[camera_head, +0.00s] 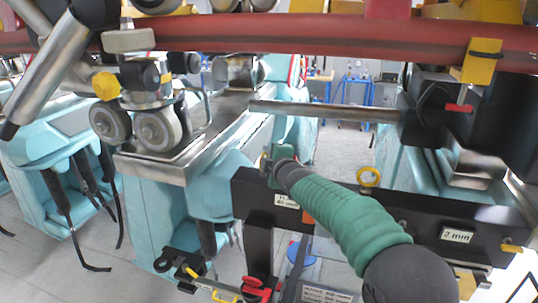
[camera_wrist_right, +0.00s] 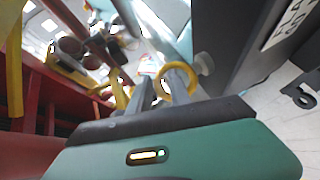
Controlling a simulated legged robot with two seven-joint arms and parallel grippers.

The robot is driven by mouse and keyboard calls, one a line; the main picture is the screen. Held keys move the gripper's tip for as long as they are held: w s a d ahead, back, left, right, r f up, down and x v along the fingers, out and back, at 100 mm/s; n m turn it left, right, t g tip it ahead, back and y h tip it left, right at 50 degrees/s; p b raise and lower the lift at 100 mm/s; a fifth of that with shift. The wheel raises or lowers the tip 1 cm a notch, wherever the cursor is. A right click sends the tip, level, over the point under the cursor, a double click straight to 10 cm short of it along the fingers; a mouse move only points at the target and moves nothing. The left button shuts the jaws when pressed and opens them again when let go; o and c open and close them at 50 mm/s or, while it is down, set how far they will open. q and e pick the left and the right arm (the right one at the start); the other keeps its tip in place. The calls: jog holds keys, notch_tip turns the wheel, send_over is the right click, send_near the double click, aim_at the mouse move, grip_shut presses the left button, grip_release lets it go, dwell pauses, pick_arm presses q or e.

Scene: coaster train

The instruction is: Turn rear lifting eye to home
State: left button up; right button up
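My right gripper (camera_head: 267,163), on the green-sleeved right arm, is at the left part of a black beam (camera_head: 335,192). A small yellow lifting eye (camera_head: 263,161) shows beside its tips, partly hidden. In the right wrist view, the two grey fingers of the right gripper (camera_wrist_right: 163,88) stand apart. A yellow ring eye (camera_wrist_right: 178,72) curves around the tip of the right-hand finger; I cannot tell whether it touches. A second yellow eye (camera_head: 368,177) sits farther right on the beam. My left gripper is not in view.
A red rail (camera_head: 330,32) crosses the top. A wheel carriage (camera_head: 150,125) stands on a metal plate at left, and a grey rod (camera_head: 325,110) lies above the beam. Teal supports (camera_head: 185,215) stand below.

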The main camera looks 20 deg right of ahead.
jog(key=shift+w+a+r, duration=0.1)
jog(key=shift+a+r, duration=0.1)
jog(key=shift+r, duration=0.35)
grip_shut()
jog(key=shift+d+r, duration=0.1)
jog(key=shift+r, duration=0.05)
dwell(0.4)
jog(key=o, duration=0.6)
grip_release()
jog(key=shift+f, duration=0.3)
jog(key=shift+d+r, duration=0.1)
